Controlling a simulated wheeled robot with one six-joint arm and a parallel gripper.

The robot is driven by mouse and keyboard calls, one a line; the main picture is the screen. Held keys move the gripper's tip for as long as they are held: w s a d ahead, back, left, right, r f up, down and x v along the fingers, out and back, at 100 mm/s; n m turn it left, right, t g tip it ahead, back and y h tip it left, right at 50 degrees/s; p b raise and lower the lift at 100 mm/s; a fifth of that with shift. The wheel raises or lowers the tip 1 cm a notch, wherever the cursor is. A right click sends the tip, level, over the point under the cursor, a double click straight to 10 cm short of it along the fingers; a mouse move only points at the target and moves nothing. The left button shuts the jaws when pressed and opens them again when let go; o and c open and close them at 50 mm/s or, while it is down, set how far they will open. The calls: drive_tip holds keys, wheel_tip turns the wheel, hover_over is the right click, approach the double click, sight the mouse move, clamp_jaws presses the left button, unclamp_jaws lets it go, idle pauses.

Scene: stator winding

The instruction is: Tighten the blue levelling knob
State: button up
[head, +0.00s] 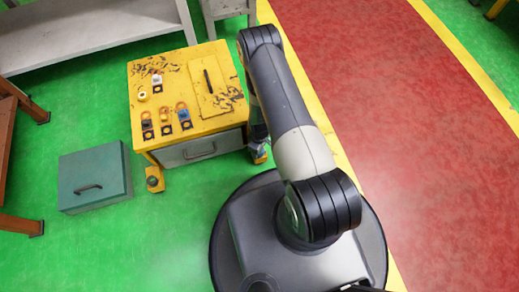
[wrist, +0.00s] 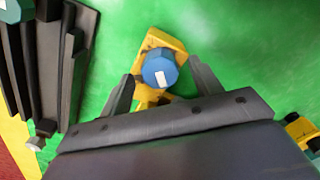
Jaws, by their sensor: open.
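The blue levelling knob (wrist: 160,71), with a white mark on its face, shows in the wrist view on a yellow foot (wrist: 153,42). My gripper (wrist: 162,73) is open, with one finger on each side of the knob. Gaps show between the fingers and the knob, so neither finger appears to grip it. In the head view my gripper is low beside the right front corner of the yellow workstand (head: 213,114). There my arm mostly hides it, and the blue knob cannot be made out clearly. A yellow foot (head: 260,158) shows just below.
Small coloured parts (head: 165,121) and a dark pen-like item (head: 208,81) lie on the stand. Another yellow foot (head: 154,179) stands at its left front. A green box (head: 95,178) sits on the floor at left. Dark bars (wrist: 50,60) stand left of my gripper in the wrist view.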

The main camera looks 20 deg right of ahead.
drive_tip(key=shift+f, duration=0.3)
drive_tip(key=shift+c, duration=0.4)
drive_tip(key=c, duration=0.9)
drive_tip(key=shift+m, duration=0.4)
